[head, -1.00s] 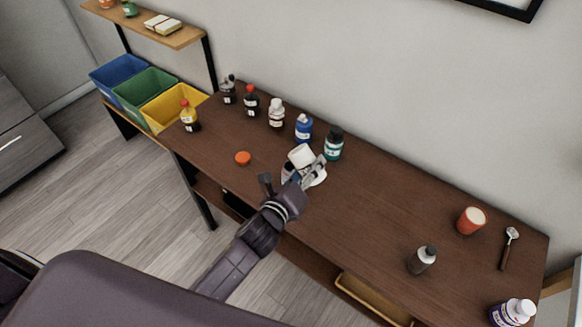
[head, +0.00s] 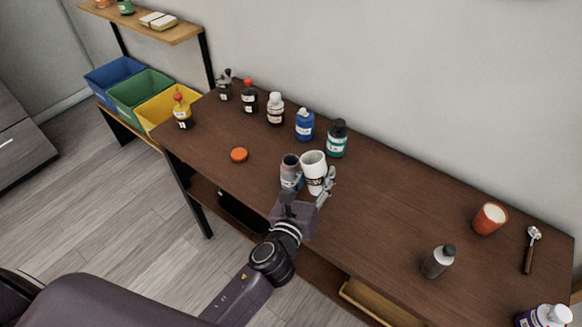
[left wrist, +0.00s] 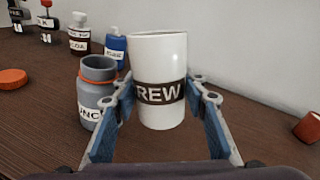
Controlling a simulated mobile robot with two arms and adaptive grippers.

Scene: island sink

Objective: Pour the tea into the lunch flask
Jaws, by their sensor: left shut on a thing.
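The white cup (head: 314,167), with a dark band reading "REW" in the left wrist view (left wrist: 158,60), stands upright between the fingers of my left gripper (head: 308,188). The gripper is shut on it. The lunch flask (head: 290,167) is grey with an orange ring at its neck and an "UNC" label in the left wrist view (left wrist: 97,95). It stands upright and uncapped, just left of the cup. Its orange lid (head: 239,155) lies on the table farther left. I cannot see how much tea is in the cup or flask. My right gripper is not in view.
Several labelled bottles stand along the back of the brown table (head: 400,205), including a blue one (head: 304,124) and a green one (head: 337,138). A red cup (head: 489,218), a grey bottle (head: 438,262) and a spoon-like tool (head: 530,250) are at the right. The table between is clear.

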